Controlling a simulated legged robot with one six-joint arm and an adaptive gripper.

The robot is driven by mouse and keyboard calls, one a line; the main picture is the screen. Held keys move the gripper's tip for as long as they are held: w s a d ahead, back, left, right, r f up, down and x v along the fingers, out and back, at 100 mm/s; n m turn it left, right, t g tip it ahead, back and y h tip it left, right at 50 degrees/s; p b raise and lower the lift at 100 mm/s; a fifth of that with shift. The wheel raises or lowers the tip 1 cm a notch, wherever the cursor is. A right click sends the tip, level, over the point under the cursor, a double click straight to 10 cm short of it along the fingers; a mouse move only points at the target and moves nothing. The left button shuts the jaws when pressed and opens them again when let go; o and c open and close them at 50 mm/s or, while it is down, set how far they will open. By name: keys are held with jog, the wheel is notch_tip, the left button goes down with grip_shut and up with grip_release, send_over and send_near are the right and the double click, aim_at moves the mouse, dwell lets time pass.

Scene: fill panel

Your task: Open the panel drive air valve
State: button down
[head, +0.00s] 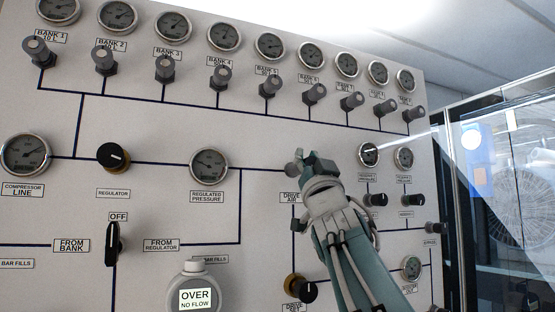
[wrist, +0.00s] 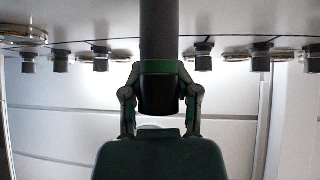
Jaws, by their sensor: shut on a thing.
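The drive air valve is a grey knob (head: 293,166) on the white panel, just above the partly covered "DRIVE AIR" label (head: 291,198). My gripper (head: 308,163) reaches up to it from the lower right and covers part of it. In the wrist view, the dark cylindrical knob (wrist: 159,85) stands between the two fingers of my gripper (wrist: 161,88). The fingers are shut on it, one on each side. The knob's turned position cannot be told.
A row of gauges and bank knobs (head: 220,78) runs along the panel top. A regulated pressure gauge (head: 209,164) is left of my gripper. Small gauges (head: 369,154) and knobs (head: 375,199) are close on its right. A black and brass knob (head: 299,288) is below.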

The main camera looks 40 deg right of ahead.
jog(key=shift+n+t+y, duration=0.4)
jog(key=shift+n+y, duration=0.5)
jog(key=c, duration=0.6)
grip_release()
jog(key=v, duration=0.7)
jog(key=shift+s+a+f, duration=0.1)
jog(key=shift+a+f, duration=0.05)
jog(key=shift+f, duration=0.1)
jog(key=shift+o, duration=0.3)
